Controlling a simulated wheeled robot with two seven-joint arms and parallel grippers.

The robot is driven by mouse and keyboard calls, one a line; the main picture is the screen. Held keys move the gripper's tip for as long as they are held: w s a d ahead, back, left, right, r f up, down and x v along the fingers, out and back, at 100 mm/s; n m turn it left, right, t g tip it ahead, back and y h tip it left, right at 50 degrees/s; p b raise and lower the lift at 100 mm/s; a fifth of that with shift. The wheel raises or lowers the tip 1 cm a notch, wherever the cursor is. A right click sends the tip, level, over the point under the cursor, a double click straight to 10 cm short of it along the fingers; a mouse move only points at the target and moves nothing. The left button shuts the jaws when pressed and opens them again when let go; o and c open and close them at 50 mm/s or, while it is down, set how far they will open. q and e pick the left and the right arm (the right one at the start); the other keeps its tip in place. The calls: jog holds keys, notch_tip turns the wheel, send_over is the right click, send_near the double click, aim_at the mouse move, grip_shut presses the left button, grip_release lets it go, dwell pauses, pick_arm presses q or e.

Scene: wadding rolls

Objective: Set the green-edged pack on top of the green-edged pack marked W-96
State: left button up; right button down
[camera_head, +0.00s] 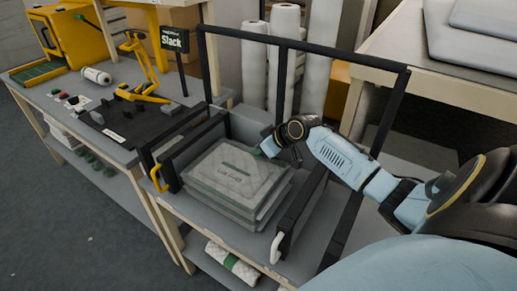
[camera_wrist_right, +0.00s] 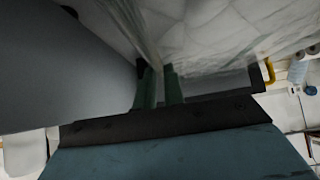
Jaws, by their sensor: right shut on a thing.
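A stack of pale, flat, wrapped packs stands in a black-framed bay. The top pack (camera_head: 232,172) has a small dark label whose text is too small to read surely. A lower pack (camera_head: 232,211) shows beneath it, its marking hidden. My right gripper (camera_head: 266,149) is at the far right edge of the top pack. In the right wrist view the green fingers (camera_wrist_right: 159,86) are shut on the edge of a quilted, wrapped pack (camera_wrist_right: 205,35). I cannot tell whether the top pack touches the one below. My left gripper is not in view.
Black side boards and upright posts (camera_head: 283,85) surround the stack. A workbench (camera_head: 75,105) with a yellow stand (camera_head: 146,70) is at left. White rolls (camera_head: 285,60) stand behind. A shelf below holds a roll (camera_head: 231,262).

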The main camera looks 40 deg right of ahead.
jog(key=shift+f, duration=0.3)
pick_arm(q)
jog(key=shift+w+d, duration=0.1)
pick_arm(e)
jog(key=c, duration=1.5)
grip_release()
jog(key=shift+r, duration=0.1)
